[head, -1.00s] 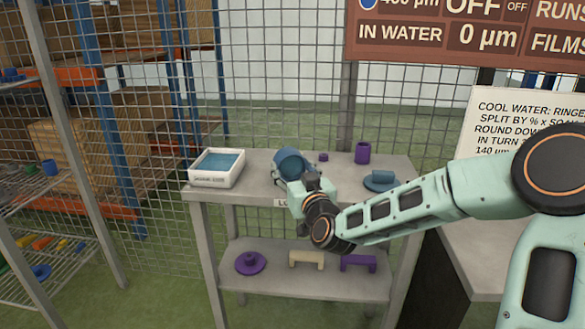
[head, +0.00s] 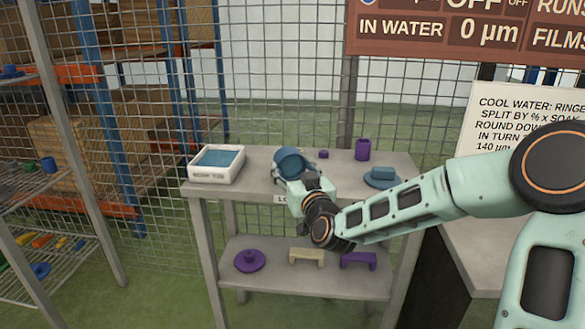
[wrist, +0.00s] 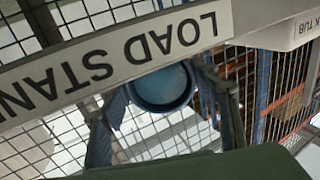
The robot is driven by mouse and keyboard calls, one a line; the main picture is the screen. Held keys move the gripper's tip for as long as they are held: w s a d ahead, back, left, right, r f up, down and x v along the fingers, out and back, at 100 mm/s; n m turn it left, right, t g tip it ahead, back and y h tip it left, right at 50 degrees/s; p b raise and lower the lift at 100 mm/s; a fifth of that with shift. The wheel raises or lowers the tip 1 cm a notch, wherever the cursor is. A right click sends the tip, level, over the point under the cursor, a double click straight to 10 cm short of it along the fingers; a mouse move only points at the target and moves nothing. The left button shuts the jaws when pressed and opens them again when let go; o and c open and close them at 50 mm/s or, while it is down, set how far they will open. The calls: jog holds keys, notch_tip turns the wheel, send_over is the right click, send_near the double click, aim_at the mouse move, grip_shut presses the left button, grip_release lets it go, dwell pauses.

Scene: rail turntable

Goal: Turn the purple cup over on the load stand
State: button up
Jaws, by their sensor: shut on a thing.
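The purple cup (head: 362,150) stands near the back right of the load stand (head: 335,180), apart from my gripper. Its dark opening seems to face up. My gripper (head: 291,180) is at the front middle of the stand's top. It is shut on a blue cup (head: 287,161), which looks tilted with its round opening toward the head camera. In the wrist view the blue cup (wrist: 163,88) sits between my fingers, below the upside-down "LOAD STAND" label (wrist: 120,58). The purple cup does not show in the wrist view.
A white tub (head: 216,164) with blue inside stands at the top's left end. A small purple piece (head: 323,154) lies behind the blue cup. A blue dish-like piece (head: 381,177) lies at the right. The lower shelf (head: 300,277) holds purple and beige pieces.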

jog(key=shift+f, duration=0.1)
jog(key=o, duration=1.3)
jog(key=v, duration=1.2)
